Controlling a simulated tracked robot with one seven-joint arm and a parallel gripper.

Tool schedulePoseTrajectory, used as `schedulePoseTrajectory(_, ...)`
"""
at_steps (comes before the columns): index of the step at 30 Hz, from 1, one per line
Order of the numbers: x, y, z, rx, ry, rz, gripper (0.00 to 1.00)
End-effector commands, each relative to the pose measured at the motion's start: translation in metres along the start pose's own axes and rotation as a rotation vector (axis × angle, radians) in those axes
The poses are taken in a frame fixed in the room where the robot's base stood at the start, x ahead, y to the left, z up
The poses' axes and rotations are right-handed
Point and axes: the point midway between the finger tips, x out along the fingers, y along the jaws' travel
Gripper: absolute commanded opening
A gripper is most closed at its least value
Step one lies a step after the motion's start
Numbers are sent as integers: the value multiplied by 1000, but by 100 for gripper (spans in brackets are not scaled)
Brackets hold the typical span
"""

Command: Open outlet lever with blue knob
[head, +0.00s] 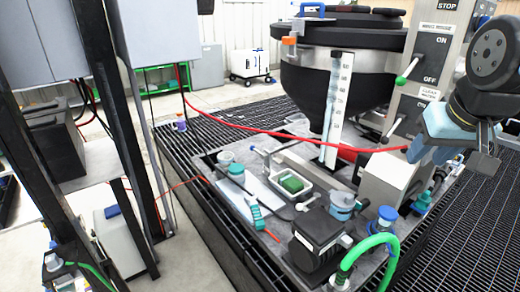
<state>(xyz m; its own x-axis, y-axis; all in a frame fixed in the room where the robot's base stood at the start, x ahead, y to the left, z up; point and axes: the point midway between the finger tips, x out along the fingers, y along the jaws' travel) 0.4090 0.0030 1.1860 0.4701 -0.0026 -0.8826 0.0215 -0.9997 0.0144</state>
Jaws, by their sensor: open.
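A round dark blue knob or cap (388,213) stands on a fitting near the front right of the grey work plate, beside the green hose. A thin lever with a small pale blue end (252,149) sticks out at the plate's back left. I cannot tell which of these is the outlet lever's knob. My gripper (455,145) is at the right, open, with nothing seen between its fingers. It hangs in front of the control panel, above and to the right of the dark blue knob, apart from it.
A black hopper (335,85) with a white scale strip stands at the back. A red hose (250,126) crosses the plate. A green-knobbed lever (402,79) is on the panel (433,45). A black pump-like box (318,238) and green hose (365,243) stand at the front.

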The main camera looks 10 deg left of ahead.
Motion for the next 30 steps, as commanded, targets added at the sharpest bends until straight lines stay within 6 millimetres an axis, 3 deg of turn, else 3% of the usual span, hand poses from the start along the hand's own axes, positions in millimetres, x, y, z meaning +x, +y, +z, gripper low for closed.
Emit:
schedulePoseTrajectory(17, 30, -35, -145, -178, -14, 5, 41)
schedulePoseTrajectory(30, 86, -83, -244, -312, -19, -10, 41)
